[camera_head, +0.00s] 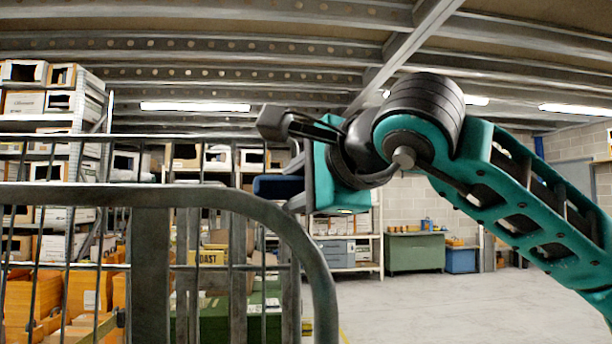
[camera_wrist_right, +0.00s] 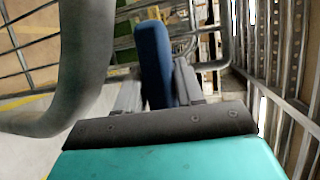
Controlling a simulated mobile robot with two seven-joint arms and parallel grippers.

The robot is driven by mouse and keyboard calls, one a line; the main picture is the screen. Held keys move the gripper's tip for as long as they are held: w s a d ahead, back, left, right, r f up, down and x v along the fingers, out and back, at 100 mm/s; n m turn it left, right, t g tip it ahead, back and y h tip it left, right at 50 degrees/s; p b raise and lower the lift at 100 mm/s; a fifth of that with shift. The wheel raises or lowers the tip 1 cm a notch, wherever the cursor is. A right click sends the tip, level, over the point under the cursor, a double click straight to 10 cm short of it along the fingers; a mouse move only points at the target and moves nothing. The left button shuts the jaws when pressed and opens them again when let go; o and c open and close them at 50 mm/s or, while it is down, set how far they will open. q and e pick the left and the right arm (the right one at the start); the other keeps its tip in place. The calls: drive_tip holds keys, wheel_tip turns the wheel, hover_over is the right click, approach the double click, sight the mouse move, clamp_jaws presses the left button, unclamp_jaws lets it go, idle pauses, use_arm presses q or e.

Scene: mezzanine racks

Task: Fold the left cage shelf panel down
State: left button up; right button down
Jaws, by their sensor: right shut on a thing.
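The cage (camera_head: 235,197) fills the left of the head view, with a curved grey top tube and upright bars. The tube also crosses the left of the right wrist view (camera_wrist_right: 88,60). My right gripper (camera_head: 285,188) is at the cage's right upper side, behind the curved tube in the head view. It is shut on a blue grip piece (camera_wrist_right: 154,62), which stands between its two fingers in the wrist view; its blue end (camera_head: 272,187) also shows in the head view. I cannot tell which bars belong to the left shelf panel. My left gripper is out of view.
Orange bins (camera_head: 88,290) and a yellow-labelled box (camera_head: 207,258) show through the cage bars. Racks with cartons (camera_head: 60,103) stand behind at the left. A green cabinet (camera_head: 416,252) stands at the back. The floor (camera_head: 430,305) at right is clear.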

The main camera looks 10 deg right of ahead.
drive_tip(key=w+f+p, duration=0.1)
drive_tip(key=w+p, duration=0.2)
drive_tip(key=w, duration=0.6)
drive_tip(key=w+f+g+p, duration=0.1)
drive_tip(key=w+f+p, duration=0.1)
drive_tip(key=w, duration=0.7)
drive_tip(key=shift+w+p, duration=0.4)
drive_tip(key=shift+p, duration=0.05)
